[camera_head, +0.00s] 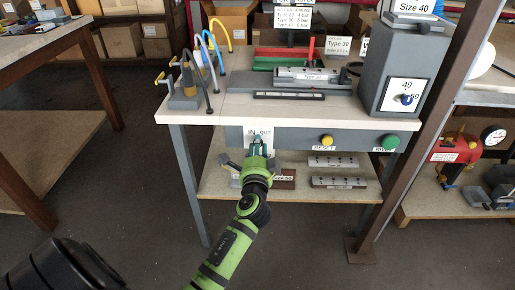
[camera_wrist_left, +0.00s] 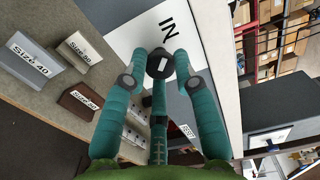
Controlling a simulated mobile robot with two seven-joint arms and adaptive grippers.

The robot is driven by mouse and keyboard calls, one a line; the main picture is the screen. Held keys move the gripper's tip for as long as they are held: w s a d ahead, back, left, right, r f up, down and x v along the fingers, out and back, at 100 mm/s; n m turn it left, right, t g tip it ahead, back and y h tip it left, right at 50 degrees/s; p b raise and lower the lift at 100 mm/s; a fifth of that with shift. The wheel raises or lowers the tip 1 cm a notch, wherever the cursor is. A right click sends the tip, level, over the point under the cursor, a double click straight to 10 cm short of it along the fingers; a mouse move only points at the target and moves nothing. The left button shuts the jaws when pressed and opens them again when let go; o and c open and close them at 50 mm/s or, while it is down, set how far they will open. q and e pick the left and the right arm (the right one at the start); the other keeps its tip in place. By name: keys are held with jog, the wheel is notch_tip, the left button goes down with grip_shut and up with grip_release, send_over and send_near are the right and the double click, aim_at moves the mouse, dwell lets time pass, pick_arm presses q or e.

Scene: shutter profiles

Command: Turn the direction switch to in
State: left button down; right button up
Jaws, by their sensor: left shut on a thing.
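The direction switch is a round black knob with a white mark, seen in the left wrist view (camera_wrist_left: 160,62). It sits on a white label plate with "IN" and "OUT" (camera_head: 258,131) on the front panel of the workbench. My left gripper (camera_head: 257,144) reaches up to the panel from below, and its teal fingers hide most of the knob in the head view. In the left wrist view the fingers (camera_wrist_left: 161,58) are closed around the knob. "IN" reads just beyond the knob there; "OUT" is hidden. I cannot tell which word the white mark points to. My right gripper is not in view.
A yellow button (camera_head: 327,141) marked RESET and a green button (camera_head: 390,142) are to the right on the same panel. A lower shelf (camera_head: 225,185) with labelled metal blocks lies below the switch. A grey box (camera_head: 403,75) with a dial stands on the right of the bench.

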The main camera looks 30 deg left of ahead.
pick_arm(q)
jog(key=shift+d, duration=0.2)
jog(key=c, duration=1)
grip_release()
jog(key=shift+w, duration=0.1)
jog(key=v, duration=1.2)
jog(key=shift+a, duration=0.1)
